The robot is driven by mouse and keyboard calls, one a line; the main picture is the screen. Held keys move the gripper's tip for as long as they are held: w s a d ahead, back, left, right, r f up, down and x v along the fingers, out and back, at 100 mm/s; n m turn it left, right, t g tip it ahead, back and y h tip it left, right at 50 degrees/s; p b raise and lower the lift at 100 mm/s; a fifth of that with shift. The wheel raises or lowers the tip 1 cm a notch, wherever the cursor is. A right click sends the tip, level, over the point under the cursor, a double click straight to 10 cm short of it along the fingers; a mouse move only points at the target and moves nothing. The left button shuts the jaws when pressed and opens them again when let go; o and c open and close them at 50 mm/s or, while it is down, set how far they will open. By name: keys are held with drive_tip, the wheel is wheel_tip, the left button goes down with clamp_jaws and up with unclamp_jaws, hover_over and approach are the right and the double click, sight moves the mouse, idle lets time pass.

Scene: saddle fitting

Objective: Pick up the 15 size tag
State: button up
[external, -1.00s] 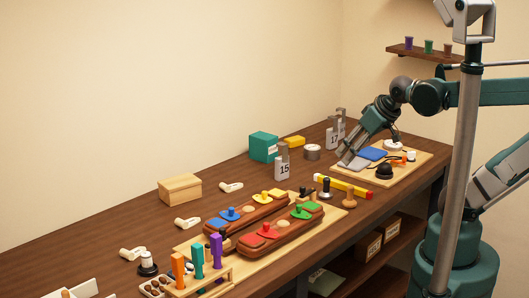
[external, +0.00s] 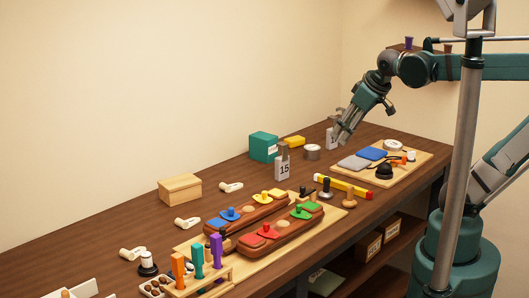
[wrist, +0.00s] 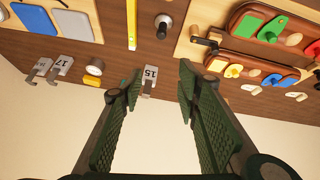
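The 15 size tag (external: 283,169) is a pale grey tag with a metal clip on top. It stands upright on the bench, in front of the teal box. In the wrist view the 15 tag (wrist: 149,76) shows between my two fingers, beyond the tips. My gripper (external: 344,137) is open and empty, with its fingers pointing down to the left. It is up and to the right of the 15 tag, apart from it. In the wrist view my gripper (wrist: 150,85) has its fingers wide apart. Another tag (external: 331,140) is partly hidden behind my gripper; its 17 face (wrist: 63,63) reads in the wrist view.
A metal tin (external: 312,152) stands between the tags. The teal box (external: 263,147) and a yellow block (external: 294,141) are behind. A wooden board (external: 420,165) holds coloured pads.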

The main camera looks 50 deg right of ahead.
drive_tip(key=w+d+r+n+g+p, duration=0.1)
drive_tip(key=w+r+n+g+p, duration=0.2)
drive_tip(key=w, duration=0.5)
drive_tip(key=n+g+h+p, duration=0.4)
drive_tip(key=n+p, duration=0.5)
drive_tip(key=n, duration=0.3)
hover_over(286, 164)
drive_tip(key=w+a, duration=0.2)
wheel_tip(286, 164, down, 5)
drive_tip(key=f, duration=1.2)
drive_tip(key=shift+s+d+f, duration=0.25)
drive_tip(key=shift+f, duration=0.05)
drive_tip(key=shift+x, duration=1.3)
drive_tip(key=shift+b+x, duration=0.35)
drive_tip(key=shift+x, duration=2.25)
drive_tip(key=shift+w+d, duration=0.1)
